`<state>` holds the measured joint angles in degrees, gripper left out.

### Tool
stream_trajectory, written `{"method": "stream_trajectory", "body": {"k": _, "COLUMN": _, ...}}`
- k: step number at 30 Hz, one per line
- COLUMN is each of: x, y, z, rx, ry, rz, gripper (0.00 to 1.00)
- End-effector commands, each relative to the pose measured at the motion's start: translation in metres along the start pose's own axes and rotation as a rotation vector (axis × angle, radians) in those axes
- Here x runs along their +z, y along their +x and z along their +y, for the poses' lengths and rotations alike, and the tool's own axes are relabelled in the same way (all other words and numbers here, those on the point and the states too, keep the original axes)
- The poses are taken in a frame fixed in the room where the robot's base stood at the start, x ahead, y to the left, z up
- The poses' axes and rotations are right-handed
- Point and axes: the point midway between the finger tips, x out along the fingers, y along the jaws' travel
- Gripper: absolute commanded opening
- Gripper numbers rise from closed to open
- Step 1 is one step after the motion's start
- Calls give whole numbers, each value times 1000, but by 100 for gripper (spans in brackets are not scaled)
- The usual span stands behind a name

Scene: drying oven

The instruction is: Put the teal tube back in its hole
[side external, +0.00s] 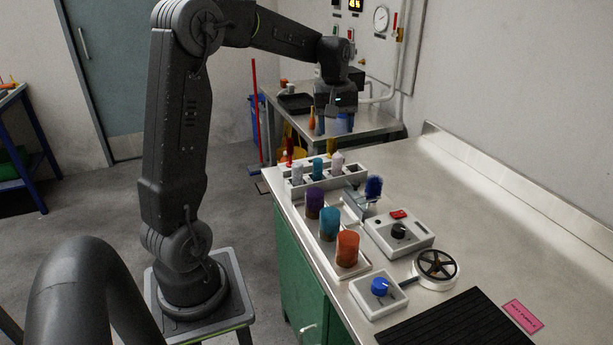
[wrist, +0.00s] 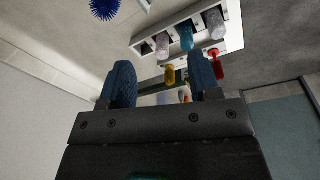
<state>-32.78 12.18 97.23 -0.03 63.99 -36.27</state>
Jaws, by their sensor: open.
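The teal tube (side external: 318,168) stands roughly upright in the white rack (side external: 351,181) at the back left of the steel bench, between two pale tubes (side external: 297,174) (side external: 337,161). It also shows in the wrist view (wrist: 187,38), again in the middle of the row. How deep it sits in the rack is hidden. My gripper (side external: 333,127) is open and empty, above and beyond the rack in the side view. In the wrist view its two blue fingers (wrist: 161,60) are spread, with the rack ahead of them and nothing between the pads.
A white tray (side external: 354,272) with purple, teal and orange containers stands in front of the rack. A blue brush (side external: 374,188), a device with a black knob (side external: 399,232), a blue-knob box (side external: 379,290) and a black mat (side external: 450,325) lie nearby. The bench's far right is clear.

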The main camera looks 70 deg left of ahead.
Motion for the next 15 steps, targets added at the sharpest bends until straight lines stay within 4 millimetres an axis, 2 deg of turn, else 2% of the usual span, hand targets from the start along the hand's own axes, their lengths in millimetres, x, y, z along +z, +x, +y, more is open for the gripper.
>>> {"method": "stream_trajectory", "body": {"k": 1, "x": 34, "y": -18, "z": 5, "rx": 28, "ry": 111, "rz": 27, "gripper": 57}}
{"method": "stream_trajectory", "body": {"k": 3, "x": 74, "y": -35, "z": 5, "rx": 62, "ry": 258, "rz": 60, "gripper": 57}}
{"method": "stream_trajectory", "body": {"k": 5, "x": 107, "y": -46, "z": 2, "rx": 92, "ry": 381, "rz": 90, "gripper": 57}}
{"method": "stream_trajectory", "body": {"k": 9, "x": 180, "y": -61, "z": -18, "rx": 161, "ry": 665, "rz": 161, "gripper": 57}}
{"method": "stream_trajectory", "body": {"k": 12, "x": 223, "y": -62, "z": -39, "rx": 208, "ry": 850, "rz": 212, "gripper": 57}}
{"method": "stream_trajectory", "body": {"k": 15, "x": 254, "y": -59, "z": -58, "rx": 247, "ry": 1000, "rz": 256, "gripper": 57}}
